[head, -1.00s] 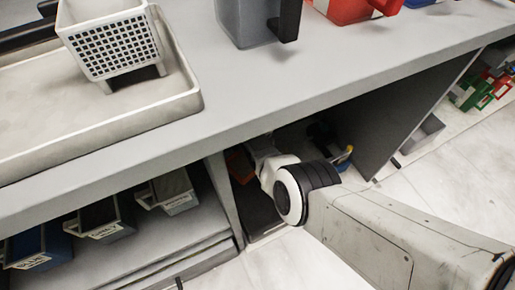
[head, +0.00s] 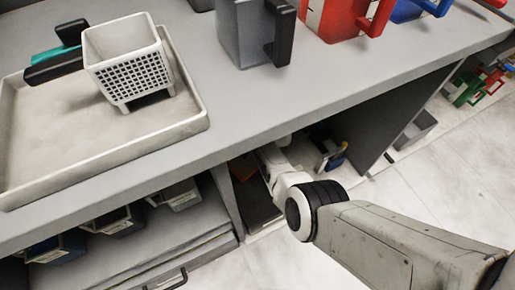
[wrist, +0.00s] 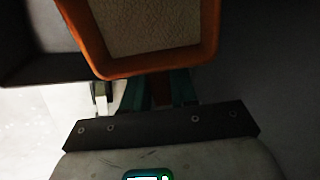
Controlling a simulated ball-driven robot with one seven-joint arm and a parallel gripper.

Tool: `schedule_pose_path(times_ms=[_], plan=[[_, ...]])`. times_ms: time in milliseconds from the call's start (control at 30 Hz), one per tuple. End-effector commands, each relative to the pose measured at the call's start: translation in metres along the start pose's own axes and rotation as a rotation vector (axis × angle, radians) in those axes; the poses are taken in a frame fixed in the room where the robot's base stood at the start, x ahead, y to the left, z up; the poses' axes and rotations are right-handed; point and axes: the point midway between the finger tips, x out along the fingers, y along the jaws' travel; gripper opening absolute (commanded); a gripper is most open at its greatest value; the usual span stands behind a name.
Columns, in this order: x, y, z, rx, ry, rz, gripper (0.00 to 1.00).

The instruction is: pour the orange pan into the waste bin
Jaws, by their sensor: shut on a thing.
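The orange pan (wrist: 202,62) fills the top middle of the wrist view, with a beige, grainy mass inside it. My gripper (wrist: 160,90) has its two teal fingers closed on the pan's dark orange handle. In the head view, a small part of the orange pan (head: 243,167) shows in the shaded bay under the counter, beside my white wrist. The fingers are hidden there. A dark open container (head: 260,207) stands low in that bay, below the pan. I cannot tell whether it is the waste bin.
The grey counter (head: 235,118) overhangs the bay, with a side panel (head: 395,127) to the right. On top are a tray (head: 110,150) with a white basket (head: 128,62), a grey jug (head: 248,35) and a red one (head: 335,18). Labelled bins (head: 115,220) sit left.

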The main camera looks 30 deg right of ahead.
Motion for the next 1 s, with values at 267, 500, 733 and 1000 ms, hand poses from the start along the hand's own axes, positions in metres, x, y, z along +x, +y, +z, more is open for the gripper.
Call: schedule_pose_path(times_ms=[267,500,733,1000], plan=[[-0.007,0.002,0.000,0.001,0.000,-0.130,0.00],[-0.008,0.009,0.000,0.000,0.002,-0.309,0.00],[-0.011,0.012,-0.001,-0.002,0.002,-0.446,0.00],[-0.012,0.014,0.000,-0.002,0.001,-0.536,0.00]])
